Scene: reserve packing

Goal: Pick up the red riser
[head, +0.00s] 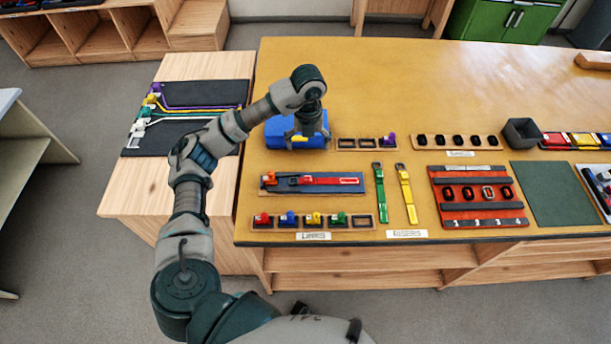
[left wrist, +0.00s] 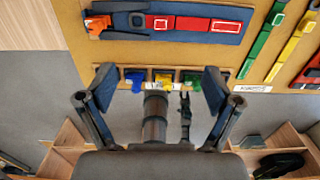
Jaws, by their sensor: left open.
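The red riser (head: 338,181) is a flat red strap lying on a blue pad (head: 350,188) left of the table's middle. In the left wrist view the red riser (left wrist: 194,23) runs across the top, with a dark piece and an orange clip (left wrist: 97,26) at its left end. My left gripper (head: 308,137) is open. In the head view it appears in front of a blue case, behind the pad. In the left wrist view its fingers (left wrist: 159,88) are spread apart with nothing held between them. My right gripper is not in view.
A green strap (head: 380,193) and a yellow strap (head: 406,194) lie right of the pad. A rack of coloured links (head: 335,222) is at the front edge. The blue case (head: 285,129) stands behind the pad.

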